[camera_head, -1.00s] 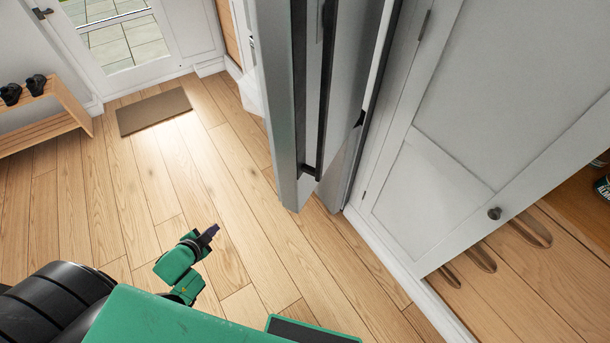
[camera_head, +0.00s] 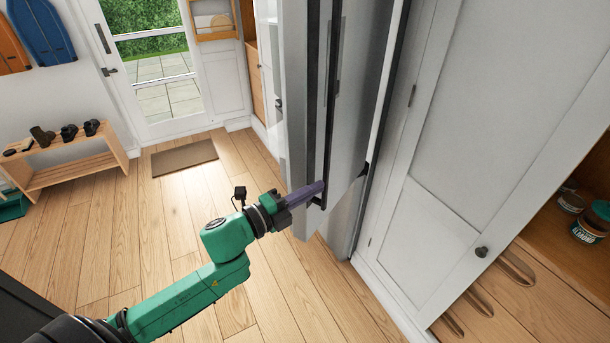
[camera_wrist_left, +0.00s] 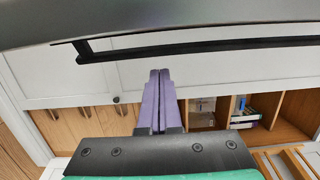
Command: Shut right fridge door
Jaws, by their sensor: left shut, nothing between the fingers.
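The grey fridge door (camera_head: 296,120) shows steeply from above in the middle of the head view. A long dark handle (camera_head: 329,110) runs down it. A second grey panel (camera_head: 355,150) stands just right of it; I cannot tell whether it is another door. My left gripper (camera_head: 319,187) is shut and empty, its purple fingertips close to the lower end of the handle. In the left wrist view the fingers (camera_wrist_left: 156,95) are pressed together, just below the dark handle bar (camera_wrist_left: 210,47) and the grey door (camera_wrist_left: 200,20). Contact cannot be told. My right gripper is not in view.
A white cupboard door (camera_head: 440,160) with a dark knob and wooden drawers (camera_head: 490,300) stand on the right. A shoe rack (camera_head: 75,165), a doormat (camera_head: 184,157) and a glazed door (camera_head: 150,70) are at the back left. The wooden floor between is clear.

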